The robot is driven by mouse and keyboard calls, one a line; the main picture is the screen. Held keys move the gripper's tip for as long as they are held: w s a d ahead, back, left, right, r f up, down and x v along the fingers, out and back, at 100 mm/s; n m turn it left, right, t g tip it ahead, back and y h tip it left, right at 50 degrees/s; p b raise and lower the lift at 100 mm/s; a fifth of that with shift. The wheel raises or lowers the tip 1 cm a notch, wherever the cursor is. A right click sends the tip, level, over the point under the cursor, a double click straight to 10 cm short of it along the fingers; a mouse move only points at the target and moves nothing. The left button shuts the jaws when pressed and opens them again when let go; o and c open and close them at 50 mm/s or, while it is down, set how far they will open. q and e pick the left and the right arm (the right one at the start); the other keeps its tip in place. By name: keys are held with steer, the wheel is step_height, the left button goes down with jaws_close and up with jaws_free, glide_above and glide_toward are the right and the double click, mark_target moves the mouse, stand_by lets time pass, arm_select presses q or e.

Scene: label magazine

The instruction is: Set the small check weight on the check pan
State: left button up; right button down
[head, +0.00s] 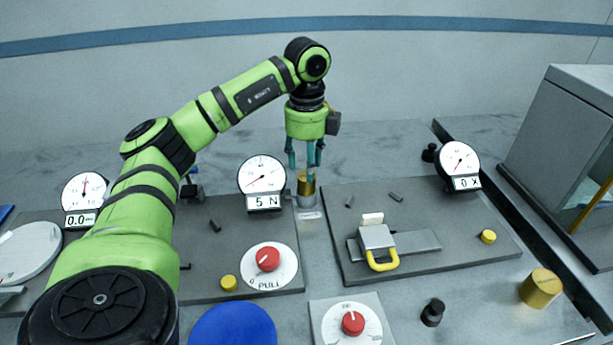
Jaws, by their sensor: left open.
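A small brass cylinder (306,186), which looks like the small check weight, stands upright at the back between the two dark panels, on a small grey labelled stand (309,214). My left gripper (306,168) points down over it with teal fingers open. The fingertips are at or just above the cylinder's top; I cannot tell whether they touch it. A larger brass cylinder (540,288) stands at the right front. A pale round plate (28,252) at the far left, beside a dial reading 0.0, may be the check pan. My right gripper is not in view.
A dial marked 5 N (262,175) stands close left of the gripper. A yellow-handled slide (378,245) sits on the right panel. A red knob (267,259), a blue disc (232,326) and a black knob (432,312) are in front. A grey cabinet (565,150) stands right.

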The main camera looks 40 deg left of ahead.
arm_select(q)
step_height(320, 180, up, 8)
steer(key=p, duration=0.2)
steer(key=shift+f, duration=0.25)
steer(key=shift+f, duration=0.1)
stand_by(0.7)
